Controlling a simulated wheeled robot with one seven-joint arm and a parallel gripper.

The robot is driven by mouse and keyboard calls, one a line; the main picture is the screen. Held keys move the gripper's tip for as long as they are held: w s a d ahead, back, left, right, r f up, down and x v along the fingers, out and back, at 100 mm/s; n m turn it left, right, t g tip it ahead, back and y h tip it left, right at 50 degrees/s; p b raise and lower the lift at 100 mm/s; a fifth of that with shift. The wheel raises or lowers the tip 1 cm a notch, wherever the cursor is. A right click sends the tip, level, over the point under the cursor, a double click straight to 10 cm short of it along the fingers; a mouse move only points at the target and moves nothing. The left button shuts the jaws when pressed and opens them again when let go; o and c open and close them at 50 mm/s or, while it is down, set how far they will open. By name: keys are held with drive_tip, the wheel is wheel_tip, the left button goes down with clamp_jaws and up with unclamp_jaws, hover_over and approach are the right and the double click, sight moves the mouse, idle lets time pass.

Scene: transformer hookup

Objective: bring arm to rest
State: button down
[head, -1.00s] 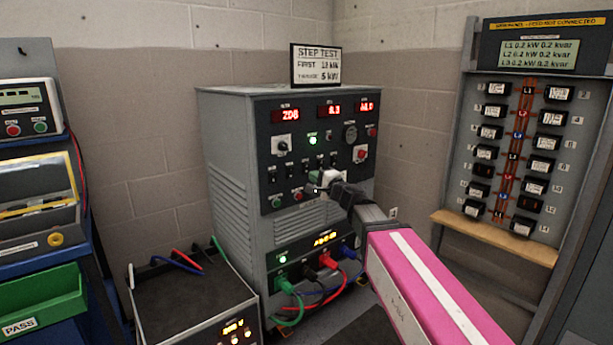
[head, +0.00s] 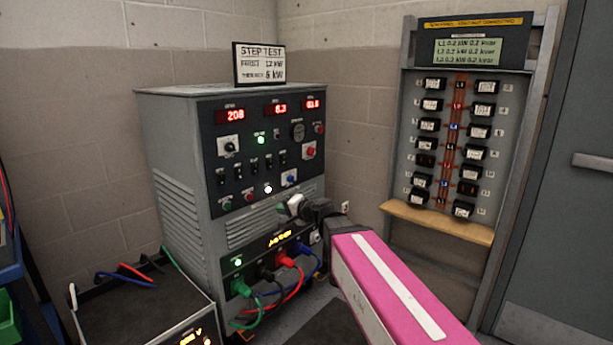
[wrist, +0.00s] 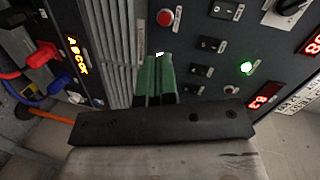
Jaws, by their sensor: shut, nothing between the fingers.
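My pink and white arm (head: 395,285) reaches in from the lower right in the head view. My gripper (head: 283,209) is at its end, in front of the grey load bank cabinet (head: 180,190), below its row of switches. In the wrist view my gripper (wrist: 158,60) shows its green fingers side by side, shut and empty. They point at the cabinet's panel (wrist: 205,50), near a lit white button. I cannot tell the exact gap between fingertips and panel. The cabinet's displays are lit, and green and white lamps glow.
Green, black, red and blue plugs with cables (head: 275,275) sit low on the cabinet front. A dark box (head: 140,300) stands at lower left. A breaker board (head: 455,150) with a wooden ledge (head: 437,221) is on the right, next to a grey door (head: 570,200).

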drive_tip(key=s+d+f+n+g+h, duration=0.2)
drive_tip(key=s+d+f+h, duration=0.1)
drive_tip(key=d+f, duration=0.4)
drive_tip(key=s+d+f+n+g+h, duration=0.1)
drive_tip(key=s+d+f+g+h, duration=0.3)
drive_tip(key=f, duration=0.5)
drive_tip(key=s+d+f+g+h, duration=0.1)
drive_tip(key=s+d+f+h, duration=0.1)
drive_tip(key=d, duration=0.4)
drive_tip(key=s+d+f+g+h, duration=0.1)
drive_tip(key=s+d+f+h, duration=0.1)
drive_tip(key=d+f, duration=0.3)
drive_tip(key=s+d+f+n+g+h, duration=0.1)
drive_tip(key=s+d+f, duration=0.3)
drive_tip(key=d, duration=0.3)
drive_tip(key=shift+h, duration=0.4)
